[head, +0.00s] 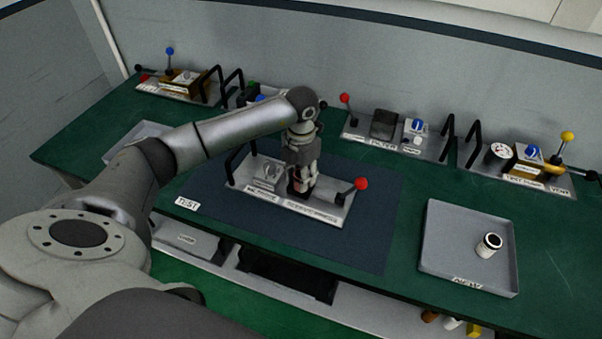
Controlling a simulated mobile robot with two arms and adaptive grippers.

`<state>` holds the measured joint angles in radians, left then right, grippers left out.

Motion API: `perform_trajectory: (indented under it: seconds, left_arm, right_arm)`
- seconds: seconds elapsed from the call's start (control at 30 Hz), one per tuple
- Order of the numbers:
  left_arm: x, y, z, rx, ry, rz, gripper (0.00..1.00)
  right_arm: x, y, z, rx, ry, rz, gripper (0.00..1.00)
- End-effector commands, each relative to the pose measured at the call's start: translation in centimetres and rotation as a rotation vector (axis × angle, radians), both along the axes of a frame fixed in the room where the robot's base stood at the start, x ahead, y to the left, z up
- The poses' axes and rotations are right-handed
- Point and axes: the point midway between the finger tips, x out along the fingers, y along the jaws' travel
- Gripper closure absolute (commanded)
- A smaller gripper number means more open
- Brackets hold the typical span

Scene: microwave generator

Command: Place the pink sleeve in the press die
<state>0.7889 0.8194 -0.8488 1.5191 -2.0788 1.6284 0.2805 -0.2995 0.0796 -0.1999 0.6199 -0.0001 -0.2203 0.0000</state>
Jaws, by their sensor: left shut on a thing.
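My left gripper (302,182) points down over the metal plate (322,211) on the dark blue mat. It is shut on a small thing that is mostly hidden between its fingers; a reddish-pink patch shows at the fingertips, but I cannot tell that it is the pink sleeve. The fingers are at a dark block on the plate, and I cannot tell whether the held thing touches it. The plate carries a red-knobbed lever (361,184) at its right and a small pale part (271,172) at its left. I cannot make out the press die for certain. My right gripper is not in view.
A grey tray (438,237) at the right holds a white and black cylinder (489,245). Plates with levers and black handles line the back of the green table (395,180). Another tray (125,142) lies at the left, partly behind my arm. The mat's right part is clear.

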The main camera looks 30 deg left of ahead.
Motion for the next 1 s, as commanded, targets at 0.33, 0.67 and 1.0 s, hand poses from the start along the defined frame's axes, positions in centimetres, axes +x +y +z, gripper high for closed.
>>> perform_trajectory:
  seconds: [0.33, 0.67, 1.0]
  left_arm:
    - [0.0, 0.0, -0.3, 0.000, 0.000, 0.000, 0.45]
    - [0.0, 0.0, -0.1, 0.000, 0.000, 0.000, 0.45]
    - [0.1, 0.0, 4.7, 0.001, -0.007, -0.001, 0.45]
  right_arm:
    - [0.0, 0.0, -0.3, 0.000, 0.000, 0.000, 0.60]
    - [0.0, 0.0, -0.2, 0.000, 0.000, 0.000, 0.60]
    - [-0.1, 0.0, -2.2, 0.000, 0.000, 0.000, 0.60]
